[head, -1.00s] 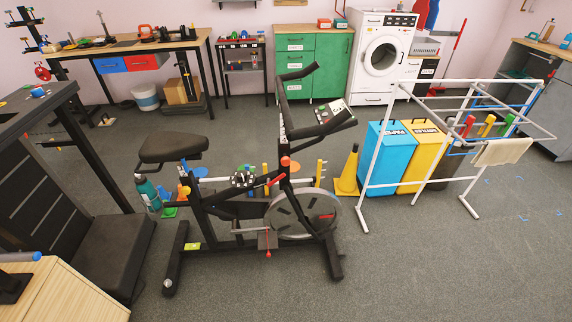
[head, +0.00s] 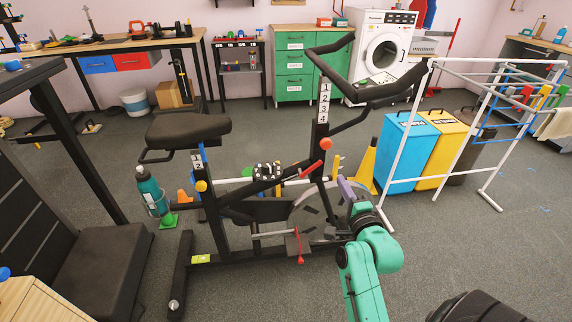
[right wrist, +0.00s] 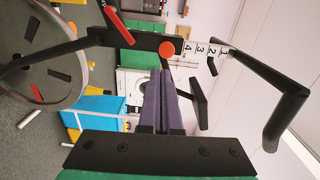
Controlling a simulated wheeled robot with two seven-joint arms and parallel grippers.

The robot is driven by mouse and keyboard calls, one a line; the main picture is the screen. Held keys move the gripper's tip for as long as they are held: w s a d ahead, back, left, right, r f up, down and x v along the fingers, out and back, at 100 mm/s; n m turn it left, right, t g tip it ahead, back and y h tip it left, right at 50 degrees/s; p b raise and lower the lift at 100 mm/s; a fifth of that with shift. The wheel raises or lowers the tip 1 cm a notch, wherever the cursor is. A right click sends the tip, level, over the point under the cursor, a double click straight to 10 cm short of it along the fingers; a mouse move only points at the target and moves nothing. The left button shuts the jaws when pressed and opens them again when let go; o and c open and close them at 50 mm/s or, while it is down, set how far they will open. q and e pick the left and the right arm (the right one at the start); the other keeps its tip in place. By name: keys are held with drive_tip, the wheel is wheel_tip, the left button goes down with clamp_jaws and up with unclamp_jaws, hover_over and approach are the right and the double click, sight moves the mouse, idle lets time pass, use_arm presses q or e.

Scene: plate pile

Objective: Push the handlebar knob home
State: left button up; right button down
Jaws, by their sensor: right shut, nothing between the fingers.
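The handlebar knob (head: 326,143) is a round orange-red knob on the bike's black front post, just below a white scale (head: 324,102) numbered 1 to 4. The handlebar (head: 345,70) rises above it. My right gripper (head: 344,186) has purple fingers, shut and empty, below and slightly right of the knob in the head view. In the right wrist view, the shut fingers (right wrist: 162,72) point toward the knob (right wrist: 167,48), with their tips close to it in the picture. I cannot tell how far apart they are in depth. My left gripper is not in view.
A red lever (head: 310,170) sits left of the post, and the flywheel (head: 301,218) is below. The saddle (head: 188,128) is at left. Blue (head: 401,155) and yellow (head: 443,145) bins and a white drying rack (head: 407,130) stand at right.

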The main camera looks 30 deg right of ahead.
drive_tip(key=r, duration=0.1)
approach(327, 144)
drive_tip(key=x, duration=0.4)
drive_tip(key=f+x, duration=0.1)
drive_tip(key=x, duration=0.1)
drive_tip(key=shift+w+d, duration=0.1)
drive_tip(key=shift+w, duration=0.3)
drive_tip(key=shift+w+d+r, duration=0.15)
drive_tip(key=shift+w+r, duration=0.15)
drive_tip(key=shift+w, duration=0.15)
drive_tip(key=shift+w+d+p, duration=0.2)
drive_tip(key=shift+w+p, duration=0.15)
drive_tip(key=shift+w, duration=0.3)
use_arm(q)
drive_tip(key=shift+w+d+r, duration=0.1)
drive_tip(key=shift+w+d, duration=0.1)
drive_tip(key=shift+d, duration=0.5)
